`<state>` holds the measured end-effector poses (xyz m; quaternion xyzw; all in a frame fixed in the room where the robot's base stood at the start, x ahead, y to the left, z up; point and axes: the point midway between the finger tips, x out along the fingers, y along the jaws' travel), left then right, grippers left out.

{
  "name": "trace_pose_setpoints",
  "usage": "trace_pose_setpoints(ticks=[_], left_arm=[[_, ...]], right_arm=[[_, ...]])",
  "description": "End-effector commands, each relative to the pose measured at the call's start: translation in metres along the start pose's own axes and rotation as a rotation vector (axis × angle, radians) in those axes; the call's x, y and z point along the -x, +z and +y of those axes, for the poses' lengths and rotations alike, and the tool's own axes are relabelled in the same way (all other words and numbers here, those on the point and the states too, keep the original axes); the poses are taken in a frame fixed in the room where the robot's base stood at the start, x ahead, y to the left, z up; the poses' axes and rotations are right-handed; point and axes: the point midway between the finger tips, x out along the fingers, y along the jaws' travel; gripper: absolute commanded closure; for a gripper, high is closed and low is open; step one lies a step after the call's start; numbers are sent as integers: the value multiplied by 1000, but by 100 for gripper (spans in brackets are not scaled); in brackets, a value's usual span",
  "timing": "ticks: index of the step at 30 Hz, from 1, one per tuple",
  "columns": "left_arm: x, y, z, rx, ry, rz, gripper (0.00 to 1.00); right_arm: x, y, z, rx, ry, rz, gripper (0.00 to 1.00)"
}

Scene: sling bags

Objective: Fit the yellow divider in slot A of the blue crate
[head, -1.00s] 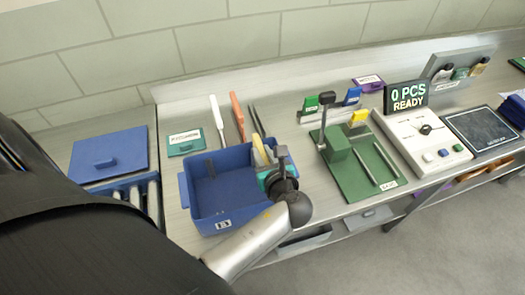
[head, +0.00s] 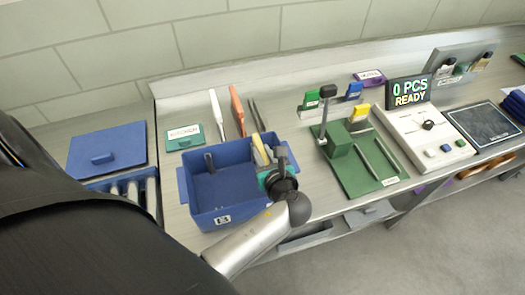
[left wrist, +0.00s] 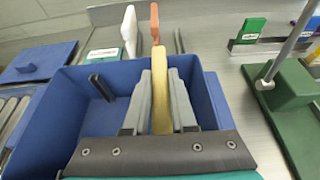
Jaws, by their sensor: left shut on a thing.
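The blue crate (head: 197,215) stands on the bench with its open top toward me; it fills much of the left wrist view (left wrist: 45,128). My left gripper (head: 268,158) is at the crate's right side. Its two grey fingers (left wrist: 158,92) are shut on the yellow divider (left wrist: 172,62), one on each side, and the divider stands roughly upright. In the head view the divider (head: 259,148) shows inside the crate's right part. Its lower end is hidden, so I cannot tell whether it sits in a slot. My right gripper is not in view.
A dark bar (left wrist: 102,87) shows inside the crate near its back wall. White-handled (head: 216,115) and orange-handled (head: 237,112) tools lie behind the crate. A green fixture (head: 360,165) with a tall post stands to the right. A blue lid (head: 107,150) lies left.

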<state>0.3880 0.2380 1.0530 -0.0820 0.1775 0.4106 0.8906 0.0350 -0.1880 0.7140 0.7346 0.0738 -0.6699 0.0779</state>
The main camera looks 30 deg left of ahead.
Motion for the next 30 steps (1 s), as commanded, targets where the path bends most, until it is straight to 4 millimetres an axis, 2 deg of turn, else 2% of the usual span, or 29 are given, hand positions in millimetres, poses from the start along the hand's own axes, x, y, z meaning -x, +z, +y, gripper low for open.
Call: trace_pose_setpoints(ticks=[30], left_arm=[[-10, -24, 0, -1, -1, -1, 100]], right_arm=[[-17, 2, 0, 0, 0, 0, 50]])
